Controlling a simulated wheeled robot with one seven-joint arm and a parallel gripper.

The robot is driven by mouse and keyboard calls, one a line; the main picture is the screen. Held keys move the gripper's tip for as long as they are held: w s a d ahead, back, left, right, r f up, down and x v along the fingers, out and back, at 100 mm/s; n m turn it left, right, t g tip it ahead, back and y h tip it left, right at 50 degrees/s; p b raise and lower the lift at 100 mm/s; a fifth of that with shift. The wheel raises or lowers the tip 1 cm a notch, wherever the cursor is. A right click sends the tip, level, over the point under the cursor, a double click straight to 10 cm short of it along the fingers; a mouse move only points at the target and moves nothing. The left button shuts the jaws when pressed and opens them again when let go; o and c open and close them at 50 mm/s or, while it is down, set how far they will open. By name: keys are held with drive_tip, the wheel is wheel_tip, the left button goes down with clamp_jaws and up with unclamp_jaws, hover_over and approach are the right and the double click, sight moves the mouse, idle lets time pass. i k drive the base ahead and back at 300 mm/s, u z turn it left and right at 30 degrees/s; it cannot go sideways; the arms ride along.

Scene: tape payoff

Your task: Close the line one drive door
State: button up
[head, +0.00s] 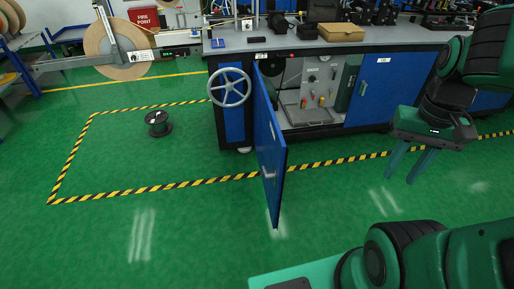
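The drive door (270,145) is a blue panel hinged at its left edge on the grey-topped cabinet. It stands wide open, swung out toward me over the floor, with a small handle near its free edge. The open bay (307,92) behind it shows a grey unit with coloured knobs. My gripper (408,178) hangs at the right, in front of the cabinet and well apart from the door. Its two fingers are spread and nothing shows between them. I cannot read which line the door's label names.
A second blue door (388,88), to the right, is shut. A handwheel (229,87) is on the cabinet's left part. A black spool (158,123) lies on the green floor inside the striped tape (150,190). Floor before the open bay is clear.

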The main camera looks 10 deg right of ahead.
sight(272, 151)
drive_tip(key=i, duration=0.95)
drive_tip(key=z, duration=0.55)
drive_tip(key=k, duration=0.55)
drive_tip(key=u, duration=0.5)
